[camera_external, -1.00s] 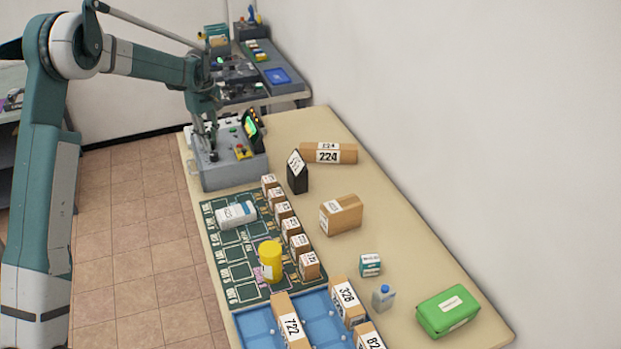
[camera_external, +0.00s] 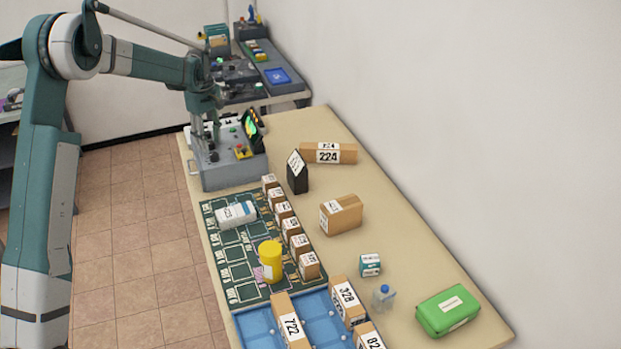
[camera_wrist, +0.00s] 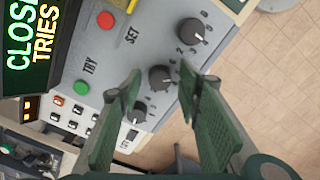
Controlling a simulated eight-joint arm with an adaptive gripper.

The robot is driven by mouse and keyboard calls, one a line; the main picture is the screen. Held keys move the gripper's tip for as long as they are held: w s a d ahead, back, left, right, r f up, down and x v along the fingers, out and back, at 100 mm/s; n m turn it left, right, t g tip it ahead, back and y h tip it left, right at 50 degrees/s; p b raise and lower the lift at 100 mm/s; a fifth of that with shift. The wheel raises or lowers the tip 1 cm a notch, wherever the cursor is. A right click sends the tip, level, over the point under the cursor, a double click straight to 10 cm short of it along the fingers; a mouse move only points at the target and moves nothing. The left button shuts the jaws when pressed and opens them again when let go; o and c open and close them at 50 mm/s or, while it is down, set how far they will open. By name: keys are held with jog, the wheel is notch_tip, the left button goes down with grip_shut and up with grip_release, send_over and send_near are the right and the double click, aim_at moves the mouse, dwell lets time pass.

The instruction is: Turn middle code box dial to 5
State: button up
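The code box (camera_external: 225,175) is a grey console at the far end of the table with a lit screen (camera_wrist: 30,45) reading "CLOSE" and "TRIES". In the wrist view, three dark round dials stand in a row. The middle dial (camera_wrist: 160,77) lies between the upper dial (camera_wrist: 190,31) and the lower dial (camera_wrist: 137,111). My gripper (camera_wrist: 161,74) is open, its fingertips on either side of the middle dial; I cannot tell whether they touch it. The middle dial's setting is not readable. My gripper (camera_external: 207,143) hides part of the panel in the external view.
A red button (camera_wrist: 105,20) and a green button (camera_wrist: 81,87) sit on the panel near the "SET" and "TRY" labels. A cardboard parcel (camera_external: 345,152) and a dark label stand (camera_external: 297,178) are beside the box. Open floor lies left of the table.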

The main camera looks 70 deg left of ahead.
aim_at(210, 143)
notch_tip(210, 143, up, 12)
dwell(0.9)
dwell(0.5)
